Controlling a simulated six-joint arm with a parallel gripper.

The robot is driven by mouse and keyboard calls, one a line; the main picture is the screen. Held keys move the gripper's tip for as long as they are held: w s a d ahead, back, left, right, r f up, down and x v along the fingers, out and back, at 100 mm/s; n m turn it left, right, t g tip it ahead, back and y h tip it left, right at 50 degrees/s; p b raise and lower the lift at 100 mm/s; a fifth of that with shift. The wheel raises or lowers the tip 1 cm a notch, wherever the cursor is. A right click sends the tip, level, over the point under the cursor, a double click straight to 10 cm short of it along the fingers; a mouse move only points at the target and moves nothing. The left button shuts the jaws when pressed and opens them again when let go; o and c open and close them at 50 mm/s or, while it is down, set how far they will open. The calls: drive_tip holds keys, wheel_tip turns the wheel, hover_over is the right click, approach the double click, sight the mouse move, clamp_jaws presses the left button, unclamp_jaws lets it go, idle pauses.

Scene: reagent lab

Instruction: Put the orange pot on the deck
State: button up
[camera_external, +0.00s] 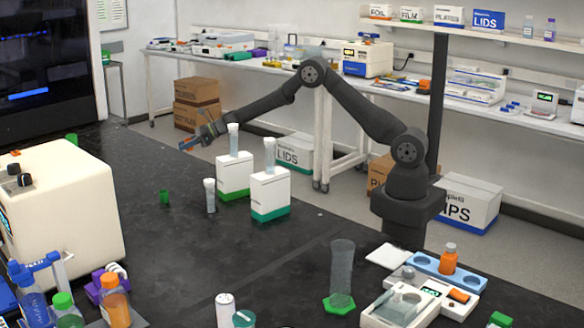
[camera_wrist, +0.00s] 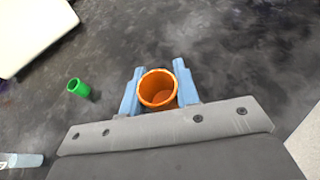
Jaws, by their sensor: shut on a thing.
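My gripper (camera_wrist: 159,72) has its two blue fingers shut on an orange pot (camera_wrist: 157,90), which is open at the top and looks empty inside. In the outside view my gripper (camera_external: 190,143) is at the end of the outstretched arm, over the far part of the black bench. I cannot tell from the wrist view how high the pot is above the bench. No part is labelled as the deck; a blue holder with round wells (camera_external: 425,262) stands at the right with an orange bottle (camera_external: 448,260) in it.
A small green pot (camera_external: 165,196) stands left of my gripper in the wrist view (camera_wrist: 78,88). Two white-and-green boxes (camera_external: 270,195) with tubes and a capped tube (camera_external: 210,196) stand nearby. A cream machine (camera_external: 60,205) is at left. The bench middle is clear.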

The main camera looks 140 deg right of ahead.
drive_tip(key=w+a+r+n+t+y, duration=0.1)
drive_tip(key=w+a+r+n+y, duration=0.15)
drive_tip(key=w+a+r, duration=0.65)
drive_tip(key=w+a+r+n+y, duration=0.25)
drive_tip(key=w+a+r, duration=0.2)
drive_tip(key=a, duration=0.85)
drive_tip(key=w+a+r+n+t+y, duration=0.1)
drive_tip(key=w+a+r+n+y, duration=0.15)
drive_tip(key=w+a+r, duration=0.65)
drive_tip(key=s+a+f+n+y, duration=0.1)
drive_tip(key=a+f, duration=0.4)
drive_tip(key=a, duration=0.7)
drive_tip(key=a+f+y, duration=0.1)
drive_tip(key=a+f, duration=0.3)
drive_tip(key=a, duration=0.8)
drive_tip(key=s+a+f+n+y, duration=0.1)
drive_tip(key=a+f, duration=0.4)
drive_tip(key=a, duration=0.6)
drive_tip(key=s+a+f, duration=0.4)
drive_tip(key=a+f, duration=0.2)
drive_tip(key=a, duration=0.2)
drive_tip(key=shift+a+f+g+y, duration=0.3)
drive_tip(key=shift+a+f+y, duration=0.05)
drive_tip(key=shift+a+f, duration=0.05)
drive_tip(key=shift+s, duration=0.1)
